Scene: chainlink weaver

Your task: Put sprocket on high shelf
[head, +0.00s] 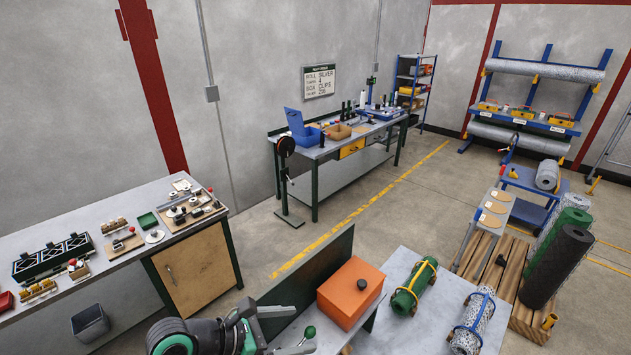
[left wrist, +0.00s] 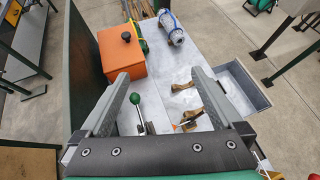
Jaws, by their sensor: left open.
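I cannot pick out a sprocket for certain in either view. Small round metal parts (head: 155,237) lie on the left bench, too small to identify. A blue-framed shelf unit (head: 412,82) with several levels stands at the far wall; I cannot tell if it is the high shelf. My left gripper (head: 305,328) is open and empty, low in the head view, beside the orange box. In the left wrist view its two fingers (left wrist: 158,74) are spread above a pale table, with a green-knobbed lever (left wrist: 136,99) between them. My right gripper is not in view.
The orange box (head: 350,292) with a black knob sits near a green upright panel (head: 310,285). Green (head: 413,287) and speckled (head: 474,320) rolls lie on the pale table. A grey tray (left wrist: 240,90) is at its edge. Open floor (head: 370,215) lies beyond.

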